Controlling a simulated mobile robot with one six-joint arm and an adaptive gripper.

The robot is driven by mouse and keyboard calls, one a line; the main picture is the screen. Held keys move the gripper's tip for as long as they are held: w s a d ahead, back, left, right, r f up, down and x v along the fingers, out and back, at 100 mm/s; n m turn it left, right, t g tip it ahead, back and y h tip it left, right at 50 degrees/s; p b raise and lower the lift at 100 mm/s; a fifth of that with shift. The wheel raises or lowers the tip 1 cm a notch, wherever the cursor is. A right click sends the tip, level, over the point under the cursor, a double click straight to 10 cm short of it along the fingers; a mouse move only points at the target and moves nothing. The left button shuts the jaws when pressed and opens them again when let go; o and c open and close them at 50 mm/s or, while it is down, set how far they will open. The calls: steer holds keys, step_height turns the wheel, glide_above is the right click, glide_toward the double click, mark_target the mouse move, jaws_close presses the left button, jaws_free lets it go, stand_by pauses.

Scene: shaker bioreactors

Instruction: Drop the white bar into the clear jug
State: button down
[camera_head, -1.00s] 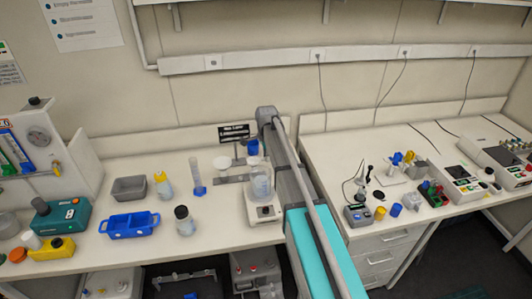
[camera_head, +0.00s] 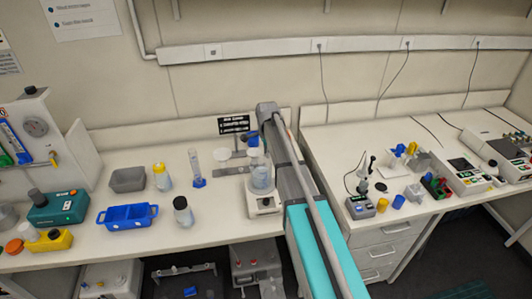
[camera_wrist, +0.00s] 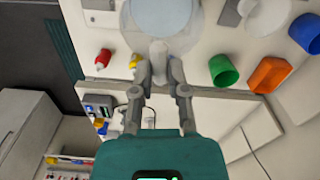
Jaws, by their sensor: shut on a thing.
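The clear jug (camera_head: 261,177), with pale bluish liquid in it, stands on a white device with a dark knob, left of my arm in the head view. In the wrist view the jug (camera_wrist: 184,43) is a large round shape at the top, ahead of my fingers. My gripper (camera_wrist: 159,70) is shut on the white bar (camera_wrist: 158,50), a small pale piece between the fingertips that overlaps the jug's near side in the picture. I cannot tell its height over the jug. My arm hides the gripper and bar in the head view.
A measuring cylinder (camera_head: 197,168), a dark-capped bottle (camera_head: 183,212) and a blue tray (camera_head: 128,217) stand left of the jug. A black sign (camera_head: 233,125) stands behind it.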

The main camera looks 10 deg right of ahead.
mark_target(268, 173)
steer(key=shift+f+b, duration=1.1)
steer(key=shift+f, duration=0.3)
steer(key=c, duration=0.6)
jaws_free()
steer(key=shift+o, duration=0.2)
steer(key=shift+s, duration=0.1)
